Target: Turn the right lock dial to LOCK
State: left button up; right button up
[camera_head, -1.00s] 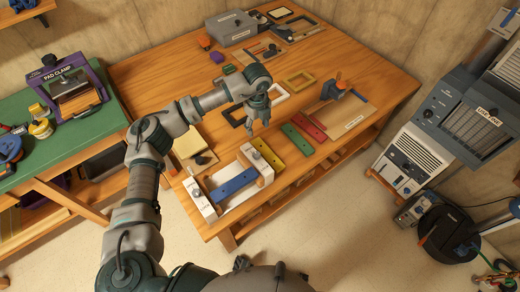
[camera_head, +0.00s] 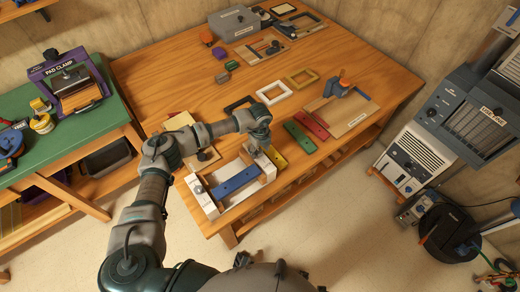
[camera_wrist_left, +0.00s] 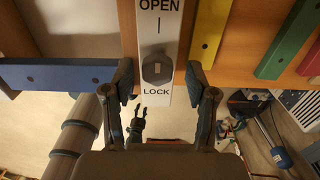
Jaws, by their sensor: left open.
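The right lock dial (camera_wrist_left: 157,70) is a dark knob on a white plate (camera_wrist_left: 160,30), marked OPEN above and LOCK below in the left wrist view. I cannot tell which way its pointer faces. My left gripper (camera_wrist_left: 160,80) is open, with one finger on each side of the dial and visible gaps between. In the head view my left gripper (camera_head: 260,142) is over the right end of the wooden fixture and hides this dial. A blue bar (camera_head: 238,181) lies in the fixture, with another dial (camera_head: 198,190) at its left end.
A yellow bar (camera_head: 276,160), a green bar (camera_head: 299,137) and a red bar (camera_head: 312,124) lie to the right of the fixture. A tan board (camera_head: 345,112) is beyond them. Empty frames (camera_head: 274,93) lie behind.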

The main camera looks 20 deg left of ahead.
pick_arm(q)
jog(key=shift+a, duration=0.25)
jog(key=shift+f, duration=0.1)
jog(key=shift+c, duration=0.7)
jog(key=shift+a, duration=0.1)
jog(key=c, duration=0.4)
grip_shut()
jog(key=shift+d, duration=0.2)
pick_arm(e)
jog(key=shift+s+a, duration=0.3)
jog(key=shift+s, duration=0.25)
